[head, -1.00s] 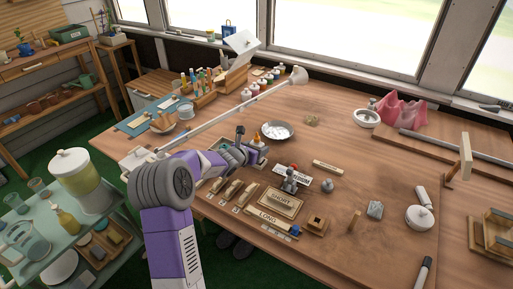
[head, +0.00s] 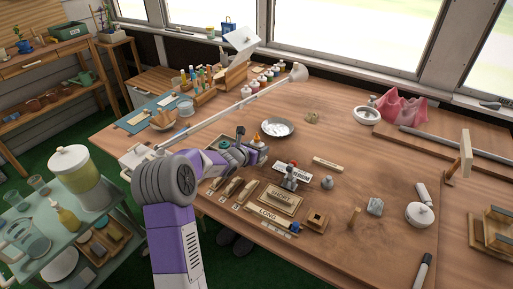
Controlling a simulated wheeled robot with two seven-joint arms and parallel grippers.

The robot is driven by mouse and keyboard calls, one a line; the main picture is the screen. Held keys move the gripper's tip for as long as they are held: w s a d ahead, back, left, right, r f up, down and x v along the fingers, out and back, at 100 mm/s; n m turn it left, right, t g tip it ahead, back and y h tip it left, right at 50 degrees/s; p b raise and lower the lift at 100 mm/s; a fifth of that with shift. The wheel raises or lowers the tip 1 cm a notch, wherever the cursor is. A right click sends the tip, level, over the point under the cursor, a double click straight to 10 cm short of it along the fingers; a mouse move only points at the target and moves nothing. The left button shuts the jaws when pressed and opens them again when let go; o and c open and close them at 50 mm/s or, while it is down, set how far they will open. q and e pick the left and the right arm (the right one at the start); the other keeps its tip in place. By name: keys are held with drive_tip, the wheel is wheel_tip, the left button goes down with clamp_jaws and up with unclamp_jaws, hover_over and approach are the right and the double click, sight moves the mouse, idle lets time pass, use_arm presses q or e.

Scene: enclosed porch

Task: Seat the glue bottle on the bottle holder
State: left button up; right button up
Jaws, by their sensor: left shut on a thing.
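The glue bottle (head: 257,141), small and pale with an orange tip, is at my left gripper (head: 254,147), near the table's front left part. The gripper is shut on the bottle, though its fingers are small and partly hidden by my own arm. I cannot tell whether the bottle touches the table. A wooden block with a square opening (head: 315,221) stands near the front edge and may be the bottle holder; I cannot tell for sure. My right gripper is out of view.
A round metal dish (head: 278,127) lies just behind the bottle.

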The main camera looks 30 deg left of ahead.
use_arm(q)
drive_tip(key=shift+f, duration=0.15)
drive_tip(key=o, duration=1.4)
drive_tip(key=shift+s+d+r+p, duration=0.1)
drive_tip(key=shift+s+r+p, duration=0.15)
drive_tip(key=shift+s+r, duration=0.8)
drive_tip(key=shift+s+r+p, duration=0.25)
drive_tip(key=shift+s+r, duration=0.55)
drive_tip(key=shift+s, duration=0.3)
drive_tip(key=shift+s+r, duration=0.1)
drive_tip(key=shift+s, duration=0.05)
